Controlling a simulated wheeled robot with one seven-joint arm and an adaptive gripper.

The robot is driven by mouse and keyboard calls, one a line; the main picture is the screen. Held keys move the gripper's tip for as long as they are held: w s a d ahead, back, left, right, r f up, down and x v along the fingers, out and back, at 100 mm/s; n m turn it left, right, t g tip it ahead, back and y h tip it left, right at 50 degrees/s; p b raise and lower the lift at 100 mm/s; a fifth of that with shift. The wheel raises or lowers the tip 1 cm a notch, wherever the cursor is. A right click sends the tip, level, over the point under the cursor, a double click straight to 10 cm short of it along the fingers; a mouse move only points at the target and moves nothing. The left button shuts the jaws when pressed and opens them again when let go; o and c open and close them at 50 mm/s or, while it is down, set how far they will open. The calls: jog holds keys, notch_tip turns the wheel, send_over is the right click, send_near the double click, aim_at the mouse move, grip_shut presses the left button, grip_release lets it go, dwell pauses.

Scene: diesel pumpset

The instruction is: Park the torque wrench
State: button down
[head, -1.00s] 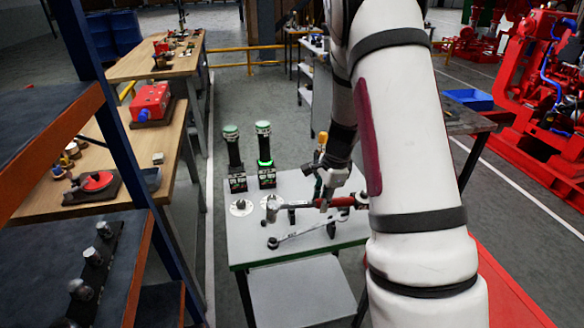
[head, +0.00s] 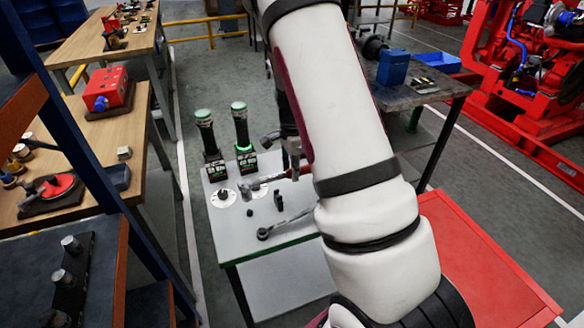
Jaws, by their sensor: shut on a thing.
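The torque wrench with a red handle (head: 300,171) and a metal shaft (head: 270,181) is held roughly level over the far part of a pale table (head: 232,229). Its head end points left, over or near a white disc (head: 258,191). My gripper (head: 292,168) points down and is shut on the wrench near the handle; my arm hides the handle's right end. A second, all-metal wrench (head: 285,225) lies slanted at the table's near side, its right end hidden by my arm. A small dark post (head: 278,202) stands between the two wrenches. I cannot tell whether the held wrench touches anything.
Two dark tools with green lit rings (head: 208,140) (head: 242,130) stand at the table's back left. Another white disc (head: 222,198) lies left. A blue-framed shelf (head: 70,125) stands near left, a red surface (head: 480,265) near right, and a dark workbench (head: 425,92) behind.

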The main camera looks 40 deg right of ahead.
jog(key=shift+f+b, duration=1.25)
jog(key=shift+f, duration=1.35)
jog(key=shift+f+b, duration=0.6)
jog(key=shift+f, duration=0.4)
jog(key=c, duration=1.3)
grip_release()
jog(key=shift+r, duration=0.1)
notch_tip(320, 180, up, 12)
jog(key=shift+s+f, duration=0.1)
